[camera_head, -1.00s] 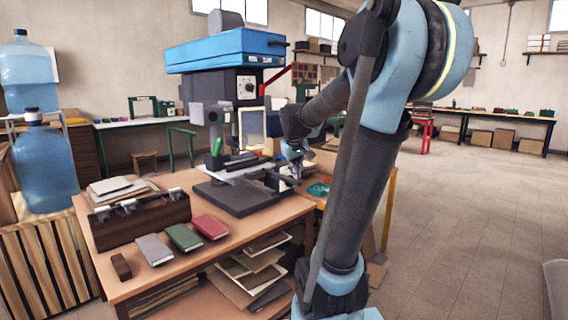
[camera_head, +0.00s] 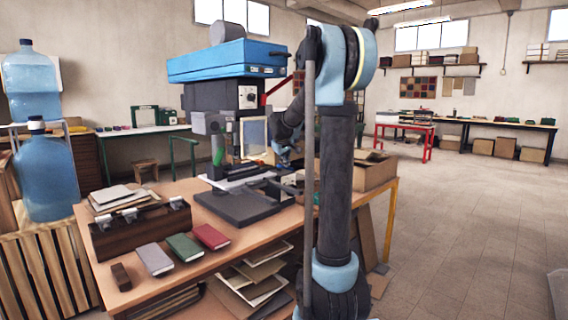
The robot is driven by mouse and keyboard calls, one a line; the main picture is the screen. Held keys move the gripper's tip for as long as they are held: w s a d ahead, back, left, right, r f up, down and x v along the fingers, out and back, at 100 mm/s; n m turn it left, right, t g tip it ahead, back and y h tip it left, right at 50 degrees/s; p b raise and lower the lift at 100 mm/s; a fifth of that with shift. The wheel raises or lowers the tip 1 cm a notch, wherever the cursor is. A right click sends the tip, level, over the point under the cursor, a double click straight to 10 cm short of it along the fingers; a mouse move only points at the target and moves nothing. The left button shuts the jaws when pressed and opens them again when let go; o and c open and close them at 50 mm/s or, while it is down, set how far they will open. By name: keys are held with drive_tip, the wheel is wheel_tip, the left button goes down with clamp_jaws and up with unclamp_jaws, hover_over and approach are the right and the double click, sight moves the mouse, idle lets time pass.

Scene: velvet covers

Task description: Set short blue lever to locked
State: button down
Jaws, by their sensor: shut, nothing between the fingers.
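The press (camera_head: 225,95) with a blue top stands at the back of the wooden table, its dark base plate (camera_head: 235,205) in front. My gripper (camera_head: 284,155) is small, at the right side of the press, partly hidden by my arm. It looks shut and empty. I cannot tell whether it touches the press.
A dark wooden box (camera_head: 140,228) with metal clips and grey, green and red books (camera_head: 212,237) lie at the table's front left. A cardboard box (camera_head: 372,174) stands behind my arm at the right. Blue water bottles (camera_head: 45,175) stand at left.

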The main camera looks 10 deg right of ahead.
sight(285, 173)
drive_tip(key=shift+x, duration=3.5)
drive_tip(key=shift+a, duration=0.1)
